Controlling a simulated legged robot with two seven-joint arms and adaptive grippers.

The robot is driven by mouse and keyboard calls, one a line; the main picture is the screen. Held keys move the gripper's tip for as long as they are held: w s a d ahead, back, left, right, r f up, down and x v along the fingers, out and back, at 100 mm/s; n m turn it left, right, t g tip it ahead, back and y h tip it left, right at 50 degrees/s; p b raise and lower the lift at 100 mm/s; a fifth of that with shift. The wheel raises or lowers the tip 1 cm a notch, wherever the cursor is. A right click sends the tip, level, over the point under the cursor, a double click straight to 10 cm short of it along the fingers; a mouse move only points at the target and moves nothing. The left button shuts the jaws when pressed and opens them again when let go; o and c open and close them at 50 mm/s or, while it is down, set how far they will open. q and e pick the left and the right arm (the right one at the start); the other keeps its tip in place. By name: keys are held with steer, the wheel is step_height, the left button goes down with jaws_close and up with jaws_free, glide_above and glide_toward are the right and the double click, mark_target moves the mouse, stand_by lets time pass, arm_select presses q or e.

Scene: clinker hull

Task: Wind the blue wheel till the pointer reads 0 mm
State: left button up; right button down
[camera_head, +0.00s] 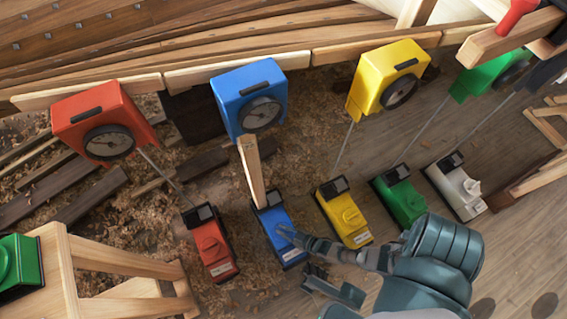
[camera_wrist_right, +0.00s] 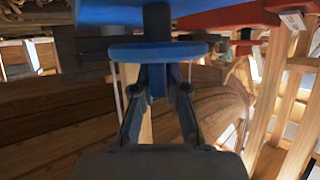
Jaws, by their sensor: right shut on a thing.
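The blue wheel unit (camera_head: 271,217) sits on the floor below the blue gauge box (camera_head: 233,88). The round dial (camera_head: 261,114) on that box is too small for me to read its pointer. My right gripper (camera_head: 287,234) reaches in from the lower right over the blue unit. In the right wrist view the blue wheel (camera_wrist_right: 157,52) shows as a flat disc, and my right gripper (camera_wrist_right: 161,95) is shut on a blue part under it. The fingers partly hide that part. My left gripper is not in view.
Red (camera_head: 213,247), yellow (camera_head: 344,212), green (camera_head: 400,197) and white (camera_head: 455,187) units stand close beside it. A wooden strip (camera_head: 251,170) rises from the blue unit towards its gauge box. A wooden trestle (camera_head: 120,262) is at lower left.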

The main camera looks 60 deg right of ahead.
steer(key=shift+w+r, duration=0.4)
steer(key=shift+w, duration=0.05)
steer(key=c, duration=1.2)
jaws_free()
steer(key=shift+s+f, duration=0.15)
steer(key=shift+s, duration=0.05)
steer(key=shift+s+f, duration=0.1)
steer(key=v, duration=1.1)
steer(key=shift+s, duration=0.4)
